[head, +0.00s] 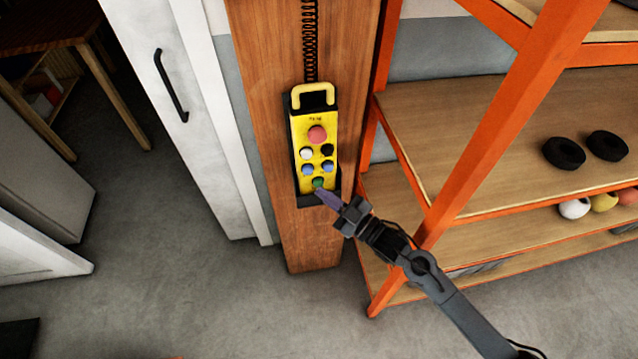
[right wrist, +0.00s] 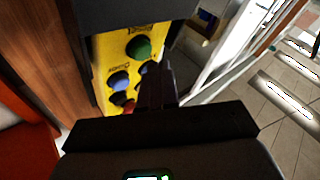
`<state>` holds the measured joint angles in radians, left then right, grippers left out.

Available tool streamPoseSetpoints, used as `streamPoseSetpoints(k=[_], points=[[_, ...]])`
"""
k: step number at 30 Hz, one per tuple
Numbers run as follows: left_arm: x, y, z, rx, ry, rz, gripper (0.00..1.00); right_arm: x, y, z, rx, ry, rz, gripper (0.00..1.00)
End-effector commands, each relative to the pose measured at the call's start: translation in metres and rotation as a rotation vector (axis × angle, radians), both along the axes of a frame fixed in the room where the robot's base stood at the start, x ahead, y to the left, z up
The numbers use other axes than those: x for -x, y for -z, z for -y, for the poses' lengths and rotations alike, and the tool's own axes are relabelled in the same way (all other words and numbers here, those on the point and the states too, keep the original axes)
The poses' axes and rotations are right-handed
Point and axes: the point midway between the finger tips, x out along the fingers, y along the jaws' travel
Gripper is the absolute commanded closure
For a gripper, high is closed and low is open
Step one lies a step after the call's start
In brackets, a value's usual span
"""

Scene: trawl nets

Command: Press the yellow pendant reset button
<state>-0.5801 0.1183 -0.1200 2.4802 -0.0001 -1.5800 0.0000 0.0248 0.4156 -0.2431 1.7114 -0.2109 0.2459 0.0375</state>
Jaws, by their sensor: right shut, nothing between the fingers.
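The yellow pendant (head: 316,150) hangs upright on a wooden post, in a dark holder, with a coiled cable above it. It has a large red button (head: 317,134) at the top, a white and a black button below, two blue ones, and a green button (head: 318,183) at the bottom. No button on it is clearly yellow. My right gripper (head: 323,195) is shut and empty, its tips at the pendant's lower end by the green button. In the right wrist view the closed fingers (right wrist: 155,85) lie over part of the pendant face beside the green button (right wrist: 138,47); contact cannot be told. My left gripper is out of view.
An orange-framed shelf (head: 480,150) with wooden boards stands right of the post, close to my right arm. It holds black rings (head: 564,153) and several floats (head: 574,208). A white door (head: 195,110) with a black handle is on the left. The grey floor in front is mostly clear.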

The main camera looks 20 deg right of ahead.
Motion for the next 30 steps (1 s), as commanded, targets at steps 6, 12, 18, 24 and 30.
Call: streamPoseSetpoints(k=[6,12,18,24,30], points=[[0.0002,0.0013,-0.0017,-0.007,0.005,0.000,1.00,-0.0057,0.0007,0.0008,0.000,0.000,0.001,1.00],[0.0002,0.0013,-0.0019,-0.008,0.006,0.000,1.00,-0.0058,0.0008,0.0006,0.000,0.000,0.000,1.00],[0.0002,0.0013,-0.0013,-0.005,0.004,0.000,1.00,-0.0060,0.0008,0.0008,0.000,0.000,0.000,1.00],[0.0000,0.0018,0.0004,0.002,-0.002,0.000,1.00,-0.0075,0.0011,0.0010,0.000,0.000,0.000,1.00],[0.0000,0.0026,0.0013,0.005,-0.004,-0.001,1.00,-0.0098,0.0016,0.0013,0.000,0.000,0.000,1.00]])
